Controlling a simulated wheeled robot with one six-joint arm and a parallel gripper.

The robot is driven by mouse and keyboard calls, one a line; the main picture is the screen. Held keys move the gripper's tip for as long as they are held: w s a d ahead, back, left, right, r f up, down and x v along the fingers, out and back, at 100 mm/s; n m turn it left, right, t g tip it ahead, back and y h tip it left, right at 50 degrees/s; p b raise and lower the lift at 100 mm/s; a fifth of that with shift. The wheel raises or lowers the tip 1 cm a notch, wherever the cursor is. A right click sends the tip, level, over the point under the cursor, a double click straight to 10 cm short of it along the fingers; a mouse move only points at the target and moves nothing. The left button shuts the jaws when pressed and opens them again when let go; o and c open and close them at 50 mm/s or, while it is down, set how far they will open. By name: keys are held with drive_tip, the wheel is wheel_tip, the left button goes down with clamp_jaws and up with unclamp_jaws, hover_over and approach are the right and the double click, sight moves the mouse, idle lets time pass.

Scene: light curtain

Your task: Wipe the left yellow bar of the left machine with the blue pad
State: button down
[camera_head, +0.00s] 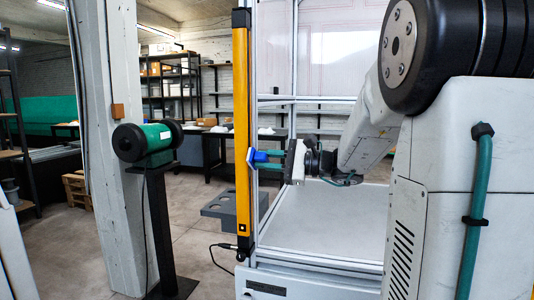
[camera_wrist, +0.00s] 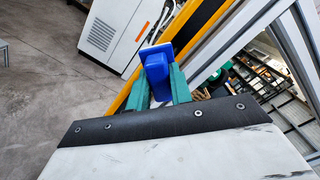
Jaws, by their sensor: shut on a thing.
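The yellow bar (camera_head: 241,130) stands upright at the front left edge of the machine's frame in the head view. It also crosses the wrist view diagonally (camera_wrist: 200,22). The blue pad (camera_head: 252,157) is at the bar's right side, a little below its middle, and appears to touch it. In the wrist view the blue pad (camera_wrist: 155,66) stands up between the green fingers, close against the bar; exact contact is hard to tell. My gripper (camera_head: 268,159) is shut on the pad, coming from the right. Its two green fingers also show in the wrist view (camera_wrist: 160,84).
The machine's white table (camera_head: 330,215) and aluminium frame lie right of the bar. A grey tray with holes (camera_head: 228,208) is low behind the bar. A green cylinder on a black post (camera_head: 150,140) and a white pillar (camera_head: 108,200) stand left. Open floor lies between.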

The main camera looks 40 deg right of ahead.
drive_tip(key=shift+f, duration=4.2)
drive_tip(key=shift+s+a+r, duration=0.1)
drive_tip(key=shift+r, duration=1.8)
drive_tip(key=shift+s+a+r, duration=0.1)
drive_tip(key=shift+r, duration=1.8)
drive_tip(key=shift+a+r, duration=0.1)
drive_tip(key=shift+r, duration=1.75)
drive_tip(key=shift+f, duration=1.9)
drive_tip(key=shift+w+f, duration=0.1)
drive_tip(key=shift+f, duration=3.7)
drive_tip(key=shift+w+r, duration=0.1)
drive_tip(key=shift+r, duration=5.8)
drive_tip(key=shift+d, duration=0.2)
